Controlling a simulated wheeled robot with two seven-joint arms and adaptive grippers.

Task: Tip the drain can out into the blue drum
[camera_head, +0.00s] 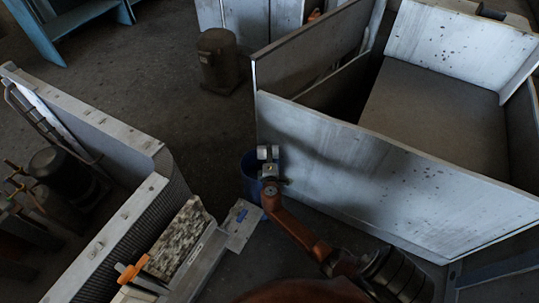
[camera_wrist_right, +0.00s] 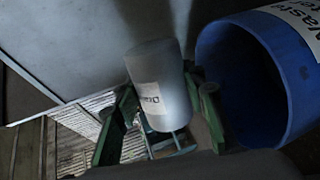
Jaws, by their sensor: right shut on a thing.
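The drain can (camera_wrist_right: 160,80) is a pale grey cylinder with a white label, partly readable as "Drain", in the right wrist view. My right gripper (camera_wrist_right: 166,100) has its green fingers on either side of the can and is shut on it. In the head view the can (camera_head: 267,152) is a small pale shape at the end of my right arm. The blue drum (camera_wrist_right: 238,90) is beside the can on the right in the wrist view, its dark inside showing. In the head view the drum (camera_head: 249,172) is partly hidden behind the can and gripper. My left gripper is not in view.
A large grey metal housing (camera_head: 370,175) stands close to the right of the drum. A grey panelled unit with a mottled filter block (camera_head: 180,238) is at lower left. A dark canister (camera_head: 218,60) stands on the floor farther back. Floor between them is clear.

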